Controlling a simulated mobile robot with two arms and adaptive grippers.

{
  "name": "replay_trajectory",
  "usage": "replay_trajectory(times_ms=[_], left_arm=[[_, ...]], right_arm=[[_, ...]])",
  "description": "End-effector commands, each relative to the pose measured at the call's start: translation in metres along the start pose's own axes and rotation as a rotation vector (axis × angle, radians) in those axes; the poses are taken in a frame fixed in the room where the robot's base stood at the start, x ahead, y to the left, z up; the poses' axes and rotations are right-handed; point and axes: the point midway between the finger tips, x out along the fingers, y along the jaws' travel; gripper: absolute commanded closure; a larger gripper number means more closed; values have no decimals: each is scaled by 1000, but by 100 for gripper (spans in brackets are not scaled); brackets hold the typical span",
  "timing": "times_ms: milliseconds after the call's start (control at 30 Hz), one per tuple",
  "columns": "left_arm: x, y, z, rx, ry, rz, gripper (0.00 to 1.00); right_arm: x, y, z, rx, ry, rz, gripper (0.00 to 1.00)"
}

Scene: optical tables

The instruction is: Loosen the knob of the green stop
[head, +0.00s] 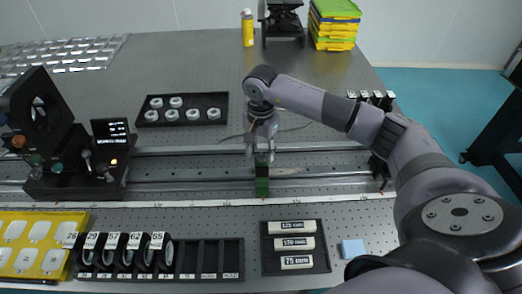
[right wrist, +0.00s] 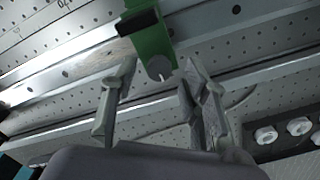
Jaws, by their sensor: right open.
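The green stop (head: 262,186) sits on the metal rail (head: 215,173) in the middle of the table. In the right wrist view the green stop (right wrist: 150,36) shows close up, with its round knob (right wrist: 160,68) at the lower end and a small pale pin on it. My right gripper (head: 262,152) points down over the stop. In the right wrist view my right gripper (right wrist: 157,78) is open, one finger to each side of the knob, with gaps showing and no visible contact. My left gripper is not in view.
A black optical device with knobs (head: 75,150) stands on the rail's left end. A tray of white rings (head: 183,109) lies behind the rail. A lens rack (head: 160,258), a tray of labelled bars (head: 295,246) and a blue block (head: 353,248) lie in front.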

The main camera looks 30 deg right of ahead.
Motion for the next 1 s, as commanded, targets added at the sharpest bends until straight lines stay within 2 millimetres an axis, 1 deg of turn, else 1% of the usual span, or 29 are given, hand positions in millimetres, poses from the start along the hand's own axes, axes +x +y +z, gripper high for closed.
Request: replay_trajectory(times_ms=[33,133,433,1000], left_arm=[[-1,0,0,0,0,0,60],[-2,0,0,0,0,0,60],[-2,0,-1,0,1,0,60],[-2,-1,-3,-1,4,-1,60]], right_arm=[[4,0,0,1,-1,1,58],[9,0,0,1,0,1,58],[11,0,0,1,0,0,59],[11,0,0,1,0,0,97]])
